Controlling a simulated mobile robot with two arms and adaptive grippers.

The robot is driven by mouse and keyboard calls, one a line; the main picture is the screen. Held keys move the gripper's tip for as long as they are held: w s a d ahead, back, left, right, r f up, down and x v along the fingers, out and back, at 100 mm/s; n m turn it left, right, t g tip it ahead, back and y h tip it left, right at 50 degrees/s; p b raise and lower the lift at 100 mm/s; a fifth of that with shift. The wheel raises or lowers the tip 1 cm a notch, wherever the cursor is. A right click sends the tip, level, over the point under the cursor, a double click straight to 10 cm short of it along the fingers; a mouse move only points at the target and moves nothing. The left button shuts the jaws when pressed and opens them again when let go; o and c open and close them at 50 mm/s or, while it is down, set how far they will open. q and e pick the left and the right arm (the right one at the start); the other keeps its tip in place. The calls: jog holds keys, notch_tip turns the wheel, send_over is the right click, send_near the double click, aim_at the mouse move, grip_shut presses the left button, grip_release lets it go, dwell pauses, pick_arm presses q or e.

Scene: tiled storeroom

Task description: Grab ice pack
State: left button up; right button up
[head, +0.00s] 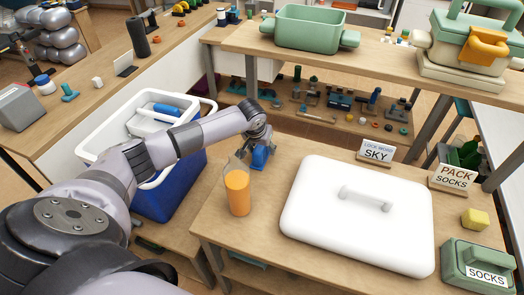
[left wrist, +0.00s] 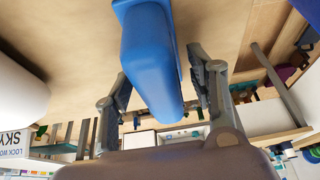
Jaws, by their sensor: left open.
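A blue ice pack (head: 259,158) is at the left rear of the wooden table, partly hidden by my left gripper (head: 262,142). In the left wrist view the ice pack (left wrist: 148,58) shows as a long blue block with rounded edges. It lies between the two spread fingers of my left gripper (left wrist: 158,78), with a gap visible on at least one side. The left gripper is open around it. My right gripper is in neither view.
A large white lid (head: 310,225) covers the table's middle. An open blue cooler (head: 172,200) with a white rim stands left. Signs reading SKY (head: 378,153) and PACK SOCKS (head: 455,177) stand behind.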

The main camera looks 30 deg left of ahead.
pick_arm(q)
jog(key=shift+c, duration=0.4)
grip_shut()
